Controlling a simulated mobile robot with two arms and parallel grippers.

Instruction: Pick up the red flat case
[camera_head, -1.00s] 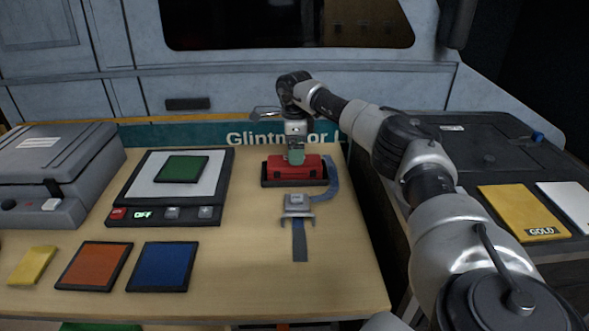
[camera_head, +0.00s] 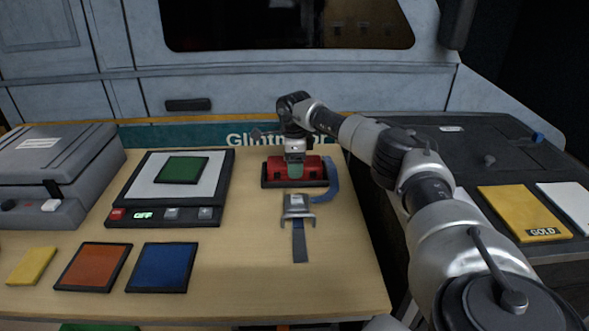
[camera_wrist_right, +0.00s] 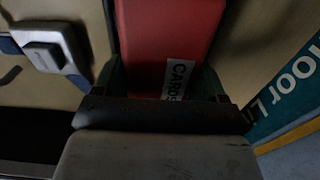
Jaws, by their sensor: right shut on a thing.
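The red flat case (camera_head: 312,172) rests in a dark tray (camera_head: 266,180) at the back right of the wooden table. My right gripper (camera_head: 295,172) reaches down over it from above. In the right wrist view the red case (camera_wrist_right: 170,40), with a white label of partly hidden lettering, lies between the two green fingers, and the gripper (camera_wrist_right: 160,85) is shut on it. The palm hides part of the case. My left gripper is not in view.
A buckle with a blue strap (camera_head: 297,205) lies just in front of the tray. A scale (camera_head: 222,170) with a green square (camera_head: 182,170) stands to the left. Orange (camera_head: 95,267) and blue (camera_head: 162,267) squares lie at the front left. The front right tabletop is clear.

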